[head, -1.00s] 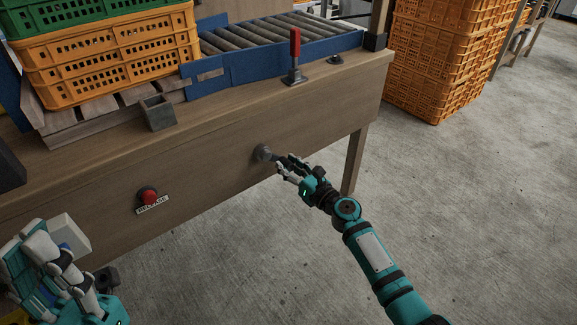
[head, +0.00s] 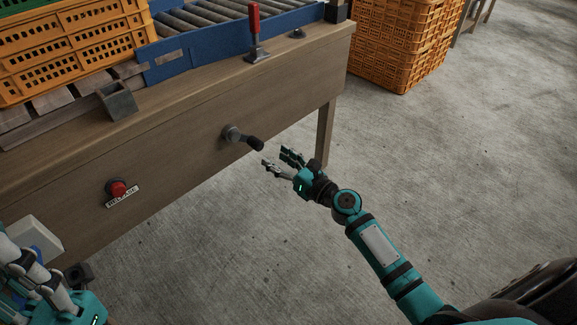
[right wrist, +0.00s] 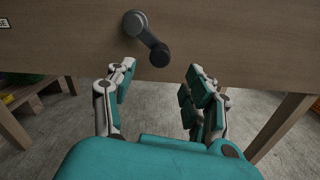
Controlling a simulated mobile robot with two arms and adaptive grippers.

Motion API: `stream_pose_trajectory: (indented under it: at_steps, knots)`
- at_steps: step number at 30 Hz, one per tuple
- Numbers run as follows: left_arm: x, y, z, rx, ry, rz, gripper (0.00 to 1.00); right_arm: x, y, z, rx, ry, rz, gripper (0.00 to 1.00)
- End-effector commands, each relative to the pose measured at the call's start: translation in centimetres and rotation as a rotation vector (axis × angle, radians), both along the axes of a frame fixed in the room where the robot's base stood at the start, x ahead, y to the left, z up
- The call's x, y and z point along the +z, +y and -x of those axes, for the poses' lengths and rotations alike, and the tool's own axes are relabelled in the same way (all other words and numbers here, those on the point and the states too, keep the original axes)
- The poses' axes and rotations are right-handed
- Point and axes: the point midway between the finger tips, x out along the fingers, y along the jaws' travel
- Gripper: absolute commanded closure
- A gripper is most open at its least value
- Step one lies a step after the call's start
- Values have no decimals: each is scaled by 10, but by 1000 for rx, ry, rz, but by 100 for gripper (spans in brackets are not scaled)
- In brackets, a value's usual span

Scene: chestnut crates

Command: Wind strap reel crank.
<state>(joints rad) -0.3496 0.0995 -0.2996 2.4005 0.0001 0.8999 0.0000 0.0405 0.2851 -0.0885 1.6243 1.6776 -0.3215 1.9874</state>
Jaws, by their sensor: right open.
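The strap reel crank (head: 234,134) has a grey hub on the bench's wooden front panel, with a short arm ending in a black knob (head: 255,144). The knob points right and slightly down in the head view. In the right wrist view the crank (right wrist: 136,23) is at the top, its knob (right wrist: 160,55) low and right of the hub. My right gripper (head: 275,157) is open and empty, just right of and below the knob, apart from it. My left gripper (head: 28,275) is partly cut off at the lower left, and its fingers' closure is unclear.
A red button (head: 117,189) with a label sits left on the panel. A red-handled lever (head: 254,30), a grey open box (head: 118,100) and a roller conveyor (head: 190,22) are on the bench (head: 180,112). Orange crates (head: 405,45) stand behind. The floor at right is clear.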

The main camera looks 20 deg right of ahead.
Motion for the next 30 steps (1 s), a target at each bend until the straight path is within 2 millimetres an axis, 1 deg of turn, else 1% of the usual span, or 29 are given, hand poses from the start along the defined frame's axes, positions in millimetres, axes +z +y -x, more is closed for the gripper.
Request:
stream_pose_trajectory:
  at_steps: [1,3,6,9,19,22,23,26,29,30]
  knots:
    - [0,0,0,0,1,0,100,-2,-4,10,-1,2,0,47]
    - [0,0,0,0,1,0,100,-1,-9,21,-1,2,1,47]
    - [0,0,0,0,1,0,100,-1,-13,31,-1,1,0,47]
    - [0,0,0,0,1,0,100,-1,-16,37,0,1,0,47]
    - [0,0,0,-1,1,-1,100,0,-17,39,0,0,1,47]
    - [-2,0,0,-1,1,-1,100,-3,-18,39,-3,-11,55,47]
    - [-2,0,0,-1,1,-1,100,-5,-20,39,-5,-22,98,47]
    - [-6,-1,-1,0,-1,-2,100,-15,-27,41,-17,-80,347,47]
    - [-11,-1,-2,-1,-2,-3,100,-25,-39,45,-24,-188,743,47]
    - [-12,-1,-3,-1,-5,-5,100,-27,-45,46,-25,-241,922,47]
